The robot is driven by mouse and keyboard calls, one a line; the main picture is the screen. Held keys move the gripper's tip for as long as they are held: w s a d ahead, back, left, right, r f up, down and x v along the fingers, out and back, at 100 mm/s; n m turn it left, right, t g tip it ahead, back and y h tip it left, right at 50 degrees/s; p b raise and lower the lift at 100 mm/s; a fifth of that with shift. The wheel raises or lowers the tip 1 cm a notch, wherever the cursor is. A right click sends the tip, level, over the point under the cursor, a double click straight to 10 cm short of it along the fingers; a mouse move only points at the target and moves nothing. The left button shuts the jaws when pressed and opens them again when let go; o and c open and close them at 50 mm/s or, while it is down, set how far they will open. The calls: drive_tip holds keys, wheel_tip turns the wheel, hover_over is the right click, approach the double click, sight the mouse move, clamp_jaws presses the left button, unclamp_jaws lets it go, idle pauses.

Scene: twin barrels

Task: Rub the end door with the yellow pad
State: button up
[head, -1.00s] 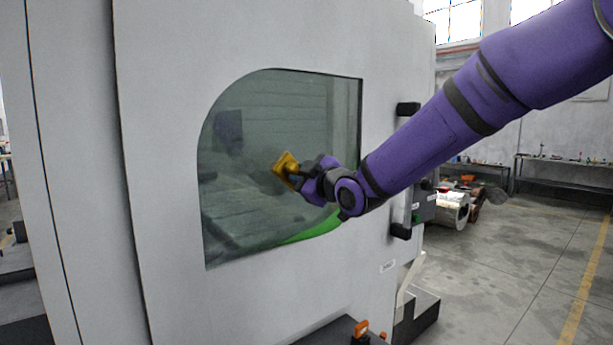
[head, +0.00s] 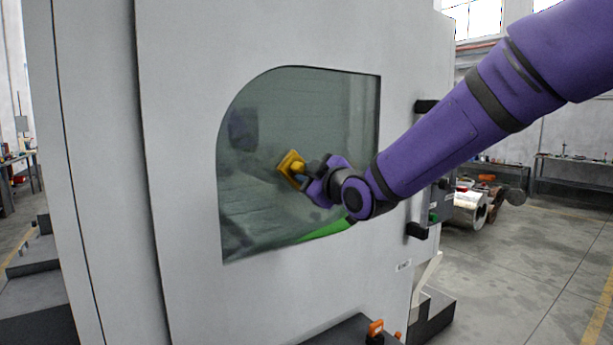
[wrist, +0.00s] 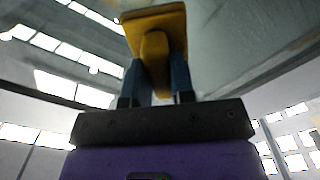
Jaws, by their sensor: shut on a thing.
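The yellow pad (head: 291,169) is in my gripper (head: 306,178), in front of the door's window. In the wrist view the pad (wrist: 153,20) shows a flat plate with a rounded grip, and my gripper's two fingers (wrist: 157,82) are shut on that grip. The end door (head: 180,120) is a pale grey panel with a dark glass window (head: 270,115), rounded at its upper left. The pad's face is turned to the glass. I cannot tell whether it touches it.
Black handles or hinges (head: 417,231) stick out at the door's right edge. An orange-topped part (head: 376,328) stands low in front. Metal barrels (head: 468,208) and a bench (head: 575,165) stand farther right, with open floor before them.

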drive_tip(key=shift+v, duration=2.55)
drive_tip(key=shift+v, duration=1.5)
